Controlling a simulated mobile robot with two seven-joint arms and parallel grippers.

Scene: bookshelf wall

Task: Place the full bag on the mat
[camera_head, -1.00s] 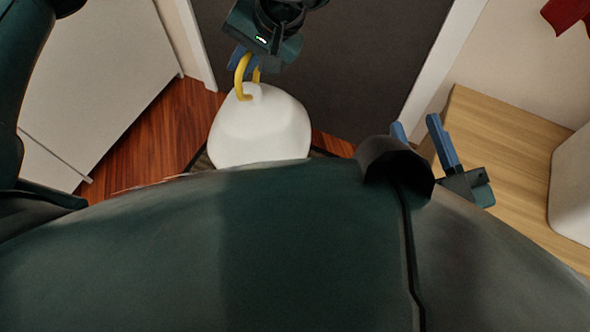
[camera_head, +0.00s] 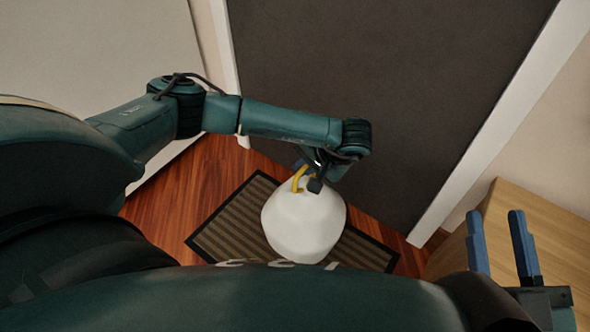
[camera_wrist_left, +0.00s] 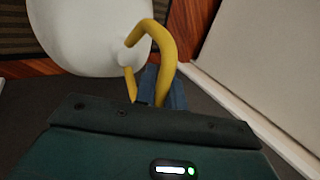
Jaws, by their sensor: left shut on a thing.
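The full bag (camera_head: 303,222) is a white rounded sack with a yellow handle (camera_head: 299,178). My left gripper (camera_head: 310,172) is shut on the handle, and the bag hangs below it. The left wrist view shows the yellow handle (camera_wrist_left: 160,55) at the blue fingers (camera_wrist_left: 165,88), with the white bag (camera_wrist_left: 88,30) beyond. The brown striped mat (camera_head: 232,226) with a dark border lies on the floor. In the head view the bag covers the mat's middle; whether it touches the mat I cannot tell. My right gripper (camera_head: 502,245) is open and empty at the lower right.
A dark grey door (camera_head: 380,90) with a white frame (camera_head: 500,130) stands behind the mat. A light wooden cabinet (camera_head: 550,240) is at the right, near my right gripper. Reddish wood floor (camera_head: 180,195) shows around the mat.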

